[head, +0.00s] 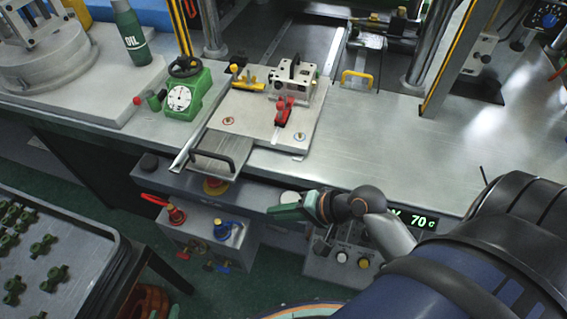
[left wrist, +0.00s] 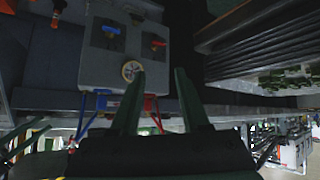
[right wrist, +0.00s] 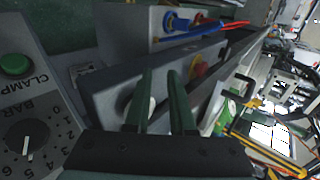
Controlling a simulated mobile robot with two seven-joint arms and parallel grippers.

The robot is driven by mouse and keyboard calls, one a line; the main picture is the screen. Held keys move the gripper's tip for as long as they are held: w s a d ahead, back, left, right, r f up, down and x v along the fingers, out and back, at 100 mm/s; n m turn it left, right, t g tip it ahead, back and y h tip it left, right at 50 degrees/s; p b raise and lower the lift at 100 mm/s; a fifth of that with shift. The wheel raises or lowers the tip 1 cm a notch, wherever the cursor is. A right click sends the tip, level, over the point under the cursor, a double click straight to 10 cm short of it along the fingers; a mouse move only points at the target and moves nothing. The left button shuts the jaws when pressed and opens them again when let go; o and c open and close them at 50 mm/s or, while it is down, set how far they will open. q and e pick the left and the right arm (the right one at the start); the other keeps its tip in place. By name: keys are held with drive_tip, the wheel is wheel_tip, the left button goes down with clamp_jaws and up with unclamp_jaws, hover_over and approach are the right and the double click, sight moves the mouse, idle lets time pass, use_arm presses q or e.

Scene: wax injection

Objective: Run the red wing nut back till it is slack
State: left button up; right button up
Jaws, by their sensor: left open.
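The red wing nut (head: 284,110) appears to be the small red part on the light fixture plate (head: 262,112), in front of the metal block (head: 293,78); its fine shape is too small to tell. My right gripper (head: 287,212) is in front of and below the bench edge, well apart from the red part. In the right wrist view its two green fingers (right wrist: 161,98) stand apart with a narrow empty gap. My left gripper is outside the head view. In its own wrist view its fingers (left wrist: 155,95) are wide open and empty, facing the valve box (left wrist: 120,65).
A green dial gauge stand (head: 188,97) and oil bottle (head: 132,35) stand left. Red (head: 173,214) and blue (head: 224,229) valves sit below the bench.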

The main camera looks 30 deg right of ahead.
drive_tip(key=shift+s+a+f+n+g+h, duration=0.15)
drive_tip(key=shift+s+f+n+g, duration=0.1)
drive_tip(key=shift+s+n, duration=0.25)
drive_tip(key=shift+s+a+f+n+g+h, duration=0.1)
drive_tip(key=shift+s+f+n+g+h, duration=0.15)
drive_tip(key=shift+n, duration=0.45)
